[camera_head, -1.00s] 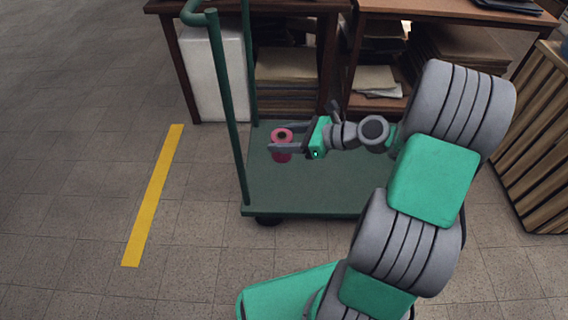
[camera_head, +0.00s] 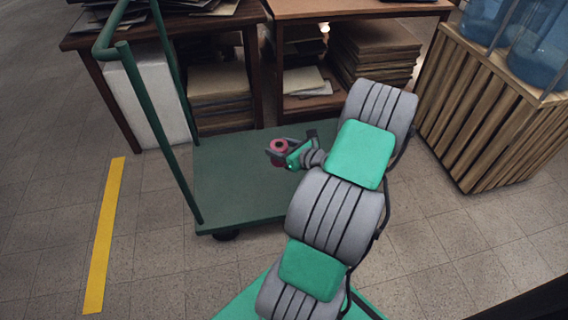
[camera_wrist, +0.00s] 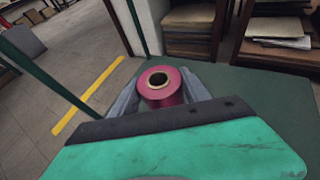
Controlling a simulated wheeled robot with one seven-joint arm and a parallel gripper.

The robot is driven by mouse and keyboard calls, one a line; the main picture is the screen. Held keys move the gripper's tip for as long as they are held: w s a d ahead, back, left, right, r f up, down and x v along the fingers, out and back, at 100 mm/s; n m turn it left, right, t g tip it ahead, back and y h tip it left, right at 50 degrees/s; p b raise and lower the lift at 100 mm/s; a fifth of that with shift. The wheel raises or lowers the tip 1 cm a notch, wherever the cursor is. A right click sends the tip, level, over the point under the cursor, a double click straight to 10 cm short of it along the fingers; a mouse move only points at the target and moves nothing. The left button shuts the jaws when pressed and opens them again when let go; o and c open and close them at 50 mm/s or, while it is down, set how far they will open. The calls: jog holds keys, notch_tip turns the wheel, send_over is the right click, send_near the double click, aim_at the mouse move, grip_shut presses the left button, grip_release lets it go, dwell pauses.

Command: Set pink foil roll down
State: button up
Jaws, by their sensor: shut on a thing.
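The pink foil roll (camera_head: 279,150) is a short upright cylinder with a dark hole in its top. It is over the green cart's flat deck (camera_head: 232,185), toward the deck's back right part. My gripper (camera_head: 276,153) is shut on the roll, with one finger on each side of it. In the wrist view the roll (camera_wrist: 161,87) stands between the grey fingers (camera_wrist: 160,95), its open end facing up. The roll's bottom is hidden, so I cannot tell whether it touches the deck.
The cart's green handle posts (camera_head: 160,130) rise at the deck's left end. Wooden tables with stacked papers (camera_head: 220,85) stand behind. A slatted wooden crate (camera_head: 480,120) with blue bottles is at the right. The deck's left and front areas are bare.

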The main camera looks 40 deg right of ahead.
jog(key=s+d+f+m+g+h, duration=0.1)
jog(key=s+d+f+m+h, duration=0.15)
jog(key=s+d, duration=0.3)
jog(key=s+d+f+m+g+h+p, duration=0.1)
jog(key=s+d+f+m+h, duration=0.1)
jog(key=s+d+f+h, duration=0.3)
jog(key=s+d+f+m+g+h, duration=0.1)
jog(key=s+d+m, duration=0.25)
jog(key=s, duration=0.35)
jog(key=shift+n+y, duration=0.25)
jog(key=shift+n, duration=0.15)
jog(key=shift+w+d+f+b, duration=0.25)
jog(key=shift+w+f+b, duration=1.15)
jog(key=shift+w+f, duration=0.85)
jog(key=shift+w+d+f+b, duration=0.25)
jog(key=shift+w+f+b, duration=1.15)
jog(key=shift+w+f, duration=0.8)
jog(key=shift+w+d+f+b, duration=0.25)
jog(key=shift+w+f+b, duration=1.15)
jog(key=shift+w+f, duration=0.8)
